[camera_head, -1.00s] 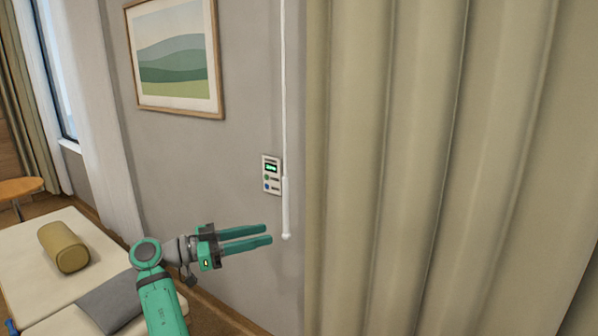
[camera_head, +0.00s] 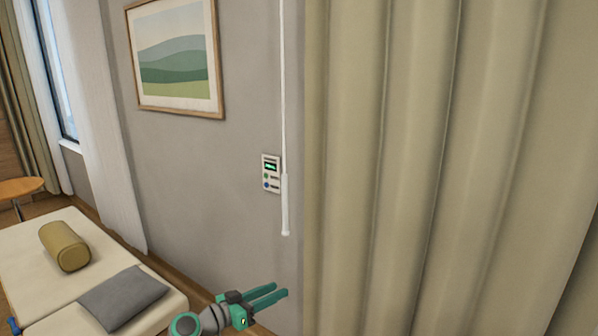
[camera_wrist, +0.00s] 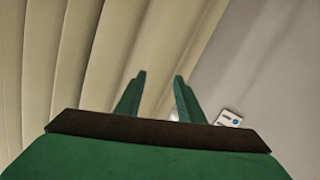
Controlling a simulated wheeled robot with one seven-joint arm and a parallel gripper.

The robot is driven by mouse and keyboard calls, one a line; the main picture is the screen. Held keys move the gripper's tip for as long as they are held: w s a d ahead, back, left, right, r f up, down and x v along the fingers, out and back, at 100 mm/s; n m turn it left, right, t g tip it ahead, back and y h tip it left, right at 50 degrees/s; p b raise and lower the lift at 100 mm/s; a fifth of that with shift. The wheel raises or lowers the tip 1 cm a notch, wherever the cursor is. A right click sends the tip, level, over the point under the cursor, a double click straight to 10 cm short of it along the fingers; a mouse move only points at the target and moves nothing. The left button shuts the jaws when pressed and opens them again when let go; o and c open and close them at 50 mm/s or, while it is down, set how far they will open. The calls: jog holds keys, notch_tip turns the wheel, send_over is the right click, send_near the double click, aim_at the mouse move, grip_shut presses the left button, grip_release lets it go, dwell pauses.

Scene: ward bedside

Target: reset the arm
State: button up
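My gripper (camera_head: 273,295) is low in the head view, below the wall panel and in front of the grey wall. Its two green fingers point right and stand apart with nothing between them. In the wrist view the fingers (camera_wrist: 160,85) are also parted and empty, with the curtain and wall beyond. Most of my arm is below the edge of the head view.
A beige curtain (camera_head: 420,150) fills the right side. A white hanging rod (camera_head: 285,205) is beside a small wall panel (camera_head: 271,173). A bed (camera_head: 35,290) with a tan bolster (camera_head: 64,246) and grey cushion (camera_head: 122,298) stands left. A framed picture (camera_head: 175,60) hangs above.

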jog(key=s+d+f+n+t+y, duration=0.1)
jog(key=s+f+n+y, duration=0.15)
jog(key=f, duration=0.55)
jog(key=s+d+f+n+y, duration=0.1)
jog(key=s+d+f+y, duration=0.1)
jog(key=s+f, duration=0.35)
jog(key=s+d+f+n+t+y, duration=0.1)
jog(key=s+f+n+y, duration=0.1)
jog(key=f, duration=0.7)
jog(key=s+d+f+n+y, duration=0.1)
jog(key=s+f+y, duration=0.1)
jog(key=s+f, duration=0.45)
jog(key=s+f+n+y, duration=0.2)
jog(key=s+f, duration=0.1)
jog(key=s, duration=0.7)
jog(key=s+r+y, duration=0.1)
jog(key=s+r, duration=0.2)
jog(key=s, duration=0.5)
jog(key=s+d+r+t+y, duration=0.1)
jog(key=s+r, duration=0.2)
jog(key=s, duration=0.5)
jog(key=s+r+y, duration=0.1)
jog(key=s+r, duration=0.3)
jog(key=s, duration=0.4)
jog(key=s+d+r+m+t, duration=0.1)
jog(key=s+r, duration=0.5)
jog(key=r, duration=0.3)
jog(key=shift+d+m+t+h, duration=0.35)
jog(key=shift+d+t, duration=0.05)
